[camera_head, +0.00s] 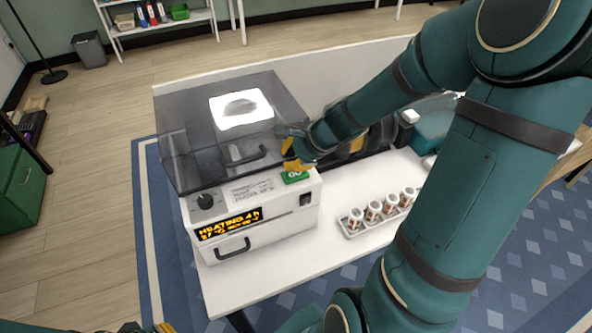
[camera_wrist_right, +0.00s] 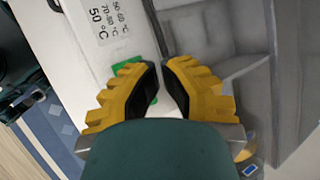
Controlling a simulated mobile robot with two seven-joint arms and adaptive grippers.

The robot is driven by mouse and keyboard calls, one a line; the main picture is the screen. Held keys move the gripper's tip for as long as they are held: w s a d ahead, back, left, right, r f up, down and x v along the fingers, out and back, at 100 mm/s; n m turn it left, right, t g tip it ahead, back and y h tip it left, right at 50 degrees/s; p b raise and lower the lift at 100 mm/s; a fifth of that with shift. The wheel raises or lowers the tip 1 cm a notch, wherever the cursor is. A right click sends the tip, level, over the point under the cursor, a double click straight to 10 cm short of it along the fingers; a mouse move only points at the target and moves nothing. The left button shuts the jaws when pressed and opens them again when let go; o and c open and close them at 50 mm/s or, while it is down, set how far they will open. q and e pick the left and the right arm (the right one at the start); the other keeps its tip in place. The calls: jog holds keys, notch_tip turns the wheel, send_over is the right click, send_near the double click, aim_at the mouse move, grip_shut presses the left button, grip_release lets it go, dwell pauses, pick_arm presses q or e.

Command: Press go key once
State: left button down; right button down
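The green go key (camera_head: 296,177) sits on the top front right of a white machine (camera_head: 262,226). In the right wrist view, a green patch of the key (camera_wrist_right: 122,68) shows behind the left finger, which hides part of it. My right gripper (camera_head: 290,160) is just above the key; I cannot tell whether it touches. In the wrist view my right gripper (camera_wrist_right: 160,66) has its yellow fingertips close together with nothing between them. Of my left gripper (camera_head: 165,327), only a yellow bit shows at the bottom edge.
The machine has a smoky clear lid (camera_head: 178,150), a black knob (camera_head: 205,201), an amber display (camera_head: 229,224) reading HEATING and a black switch (camera_head: 305,199). A tray (camera_head: 352,231) of several small cups stands to the right. The table front (camera_head: 250,289) is bare.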

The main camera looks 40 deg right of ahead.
jog(key=shift+r+p, duration=2.3)
jog(key=shift+r, duration=0.45)
jog(key=shift+f, duration=0.1)
jog(key=shift+s, duration=0.1)
